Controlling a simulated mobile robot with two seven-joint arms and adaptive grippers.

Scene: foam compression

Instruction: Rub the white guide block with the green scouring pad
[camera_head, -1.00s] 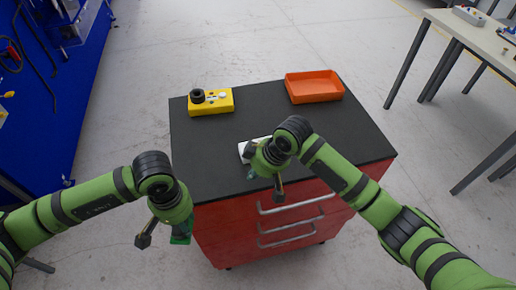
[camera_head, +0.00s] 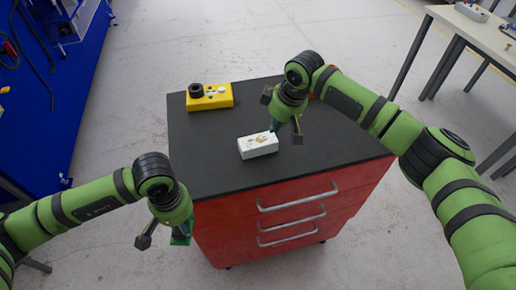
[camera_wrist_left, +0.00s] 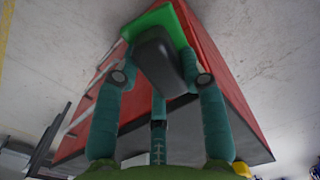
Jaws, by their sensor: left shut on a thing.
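The white guide block (camera_head: 257,149) lies on the dark top of the red cabinet, with brownish marks on its upper face. My left gripper (camera_head: 172,226) hangs off the cabinet's front left, shut on the green scouring pad (camera_head: 181,240). In the left wrist view the pad (camera_wrist_left: 167,18) shows bright green with a dark grey grip (camera_wrist_left: 159,60) between the fingers. My right gripper (camera_head: 275,130) is over the cabinet top, at the right end of the block. Its fingers are too small and partly hidden to tell if they are open or touch the block.
A yellow box (camera_head: 211,97) with a black knob stands at the back left of the cabinet top (camera_head: 215,160). The cabinet's front left top is clear. Drawer handles (camera_head: 298,196) stick out in front.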

